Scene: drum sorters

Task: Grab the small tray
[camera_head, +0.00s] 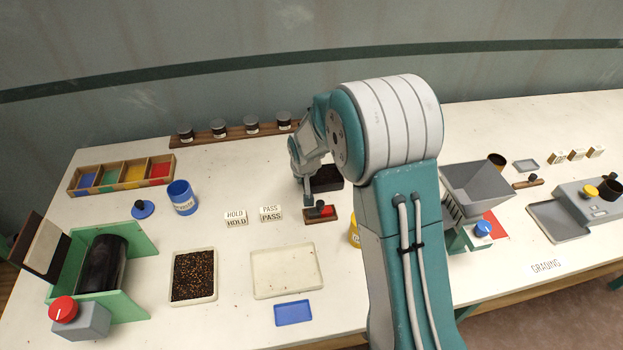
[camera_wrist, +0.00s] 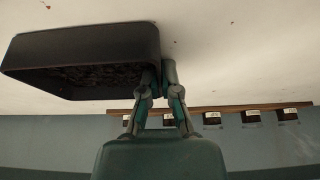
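A small black tray (camera_head: 328,178) with dark grainy contents is at the back middle of the white table, partly hidden behind my arm. The tray (camera_wrist: 85,45) is large in the wrist view, with its near end against my fingers. My gripper (camera_head: 308,200) points down at the tray's left end in the head view. In the wrist view my gripper (camera_wrist: 168,68) has its fingertips close together at the tray's end wall. I cannot tell whether they are shut on the wall or only beside it.
A wooden rack (camera_head: 220,134) of several dark jars runs along the back. A red-and-black block (camera_head: 320,215) and PASS cards (camera_head: 271,214) are just in front of the gripper. A cream tray (camera_head: 286,272) lies nearer. A grey hopper (camera_head: 478,188) stands right of my arm.

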